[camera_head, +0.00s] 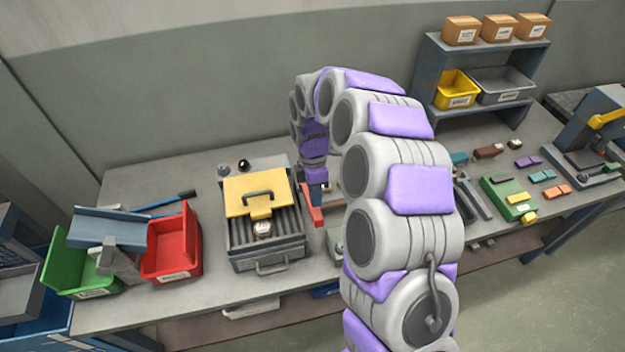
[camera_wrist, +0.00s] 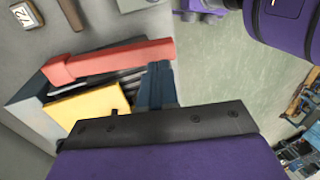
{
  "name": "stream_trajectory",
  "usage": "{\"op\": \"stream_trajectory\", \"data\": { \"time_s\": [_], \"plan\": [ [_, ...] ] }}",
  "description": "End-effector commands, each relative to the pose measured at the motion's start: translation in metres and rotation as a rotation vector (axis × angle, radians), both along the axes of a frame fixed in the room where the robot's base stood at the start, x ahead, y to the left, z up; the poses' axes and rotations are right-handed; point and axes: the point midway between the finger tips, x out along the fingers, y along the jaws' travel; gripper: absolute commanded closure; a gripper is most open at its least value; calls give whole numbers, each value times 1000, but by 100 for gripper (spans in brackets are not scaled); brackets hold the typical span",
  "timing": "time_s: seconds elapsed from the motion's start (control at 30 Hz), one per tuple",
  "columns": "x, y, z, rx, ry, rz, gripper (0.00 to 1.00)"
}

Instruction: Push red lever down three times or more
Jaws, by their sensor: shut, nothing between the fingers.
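In the wrist view the red lever (camera_wrist: 112,61) is a long bar running across the upper left. My gripper (camera_wrist: 160,68) is shut and empty, its dark blue fingertips close to the lever's right end. I cannot tell whether they touch it. In the head view my gripper (camera_head: 319,190) points down at the lever, beside the box. The lever's mount is hidden by my arm.
The grey slotted box (camera_head: 238,243) with a yellow lid (camera_head: 243,191) stands left of the lever. A red bin (camera_head: 190,245) and a green bin (camera_head: 68,277) are farther left. My arm covers the middle of the bench. A shelf (camera_head: 428,78) stands at the back right.

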Motion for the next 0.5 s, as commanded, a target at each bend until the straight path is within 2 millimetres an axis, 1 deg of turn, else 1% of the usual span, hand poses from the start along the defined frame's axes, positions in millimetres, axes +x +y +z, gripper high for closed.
{"op": "stream_trajectory", "data": {
  "time_s": [0.03,0.2,0.33,0.5],
  "plan": [
    [-3,0,-9,-2,6,1,100],
    [-7,0,-27,-3,0,0,100],
    [-8,0,-33,-2,0,0,100],
    [-8,-1,-34,-1,-1,-1,100]
  ]
}}
